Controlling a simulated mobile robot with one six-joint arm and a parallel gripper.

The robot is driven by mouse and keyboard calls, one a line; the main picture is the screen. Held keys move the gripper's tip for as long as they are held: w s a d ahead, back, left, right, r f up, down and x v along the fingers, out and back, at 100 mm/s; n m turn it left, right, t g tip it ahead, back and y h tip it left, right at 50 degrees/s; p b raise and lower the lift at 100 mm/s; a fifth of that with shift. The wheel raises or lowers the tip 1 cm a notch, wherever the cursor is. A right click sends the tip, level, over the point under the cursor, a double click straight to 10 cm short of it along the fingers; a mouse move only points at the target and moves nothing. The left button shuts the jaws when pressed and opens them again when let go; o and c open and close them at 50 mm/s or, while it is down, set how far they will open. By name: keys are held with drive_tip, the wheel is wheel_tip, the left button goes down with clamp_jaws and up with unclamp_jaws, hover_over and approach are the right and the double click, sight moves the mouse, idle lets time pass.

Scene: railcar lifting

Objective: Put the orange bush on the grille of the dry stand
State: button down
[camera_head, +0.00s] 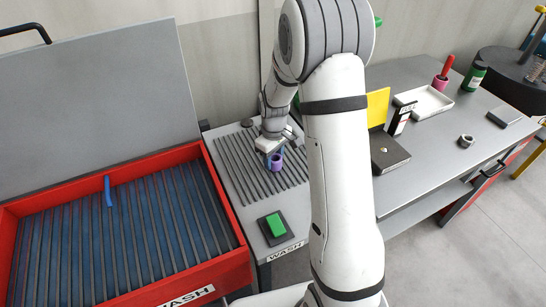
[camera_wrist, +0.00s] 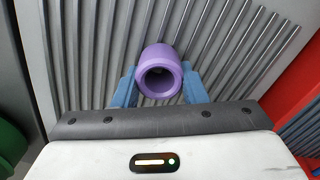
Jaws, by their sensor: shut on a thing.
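My gripper (camera_head: 270,151) is shut on a purple bush (camera_head: 276,162), a short hollow cylinder. In the wrist view the bush (camera_wrist: 160,72) sits between the two blue fingers of my gripper (camera_wrist: 159,90), its open bore facing the camera. The bush is over the ribbed grille (camera_head: 236,162) of the grey stand beside the red tank; the grille's bars (camera_wrist: 90,60) run behind it in the wrist view. I cannot tell whether the bush touches the bars. I see no orange bush. The stand's front label seems to read WASH; I see no DRY label.
The red wash tank (camera_head: 225,235) with a raised grey lid (camera_head: 95,105) stands left; a blue hook-like piece (camera_head: 108,191) is inside. A green block on a dark pad (camera_head: 276,225) lies at the stand's front. The right bench holds a white tray (camera_head: 424,102) and a grey ring (camera_head: 466,141).

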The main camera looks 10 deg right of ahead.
sight(274, 157)
drive_tip(key=shift+f, duration=0.15)
drive_tip(key=c, duration=0.9)
unclamp_jaws()
wheel_tip(274, 157, up, 12)
drive_tip(key=b, duration=0.1)
drive_tip(key=s+r+m+t, duration=0.1)
drive_tip(key=s+r+m, duration=0.1)
drive_tip(key=s, duration=0.6)
drive_tip(key=s+r+m+t, duration=0.1)
drive_tip(key=s+r+m, duration=0.1)
drive_tip(key=s, duration=0.6)
drive_tip(key=s+r+m+t, duration=0.1)
drive_tip(key=s+r, duration=0.3)
drive_tip(key=s, duration=0.4)
drive_tip(key=shift+a+m, duration=0.25)
drive_tip(key=shift+m, duration=0.65)
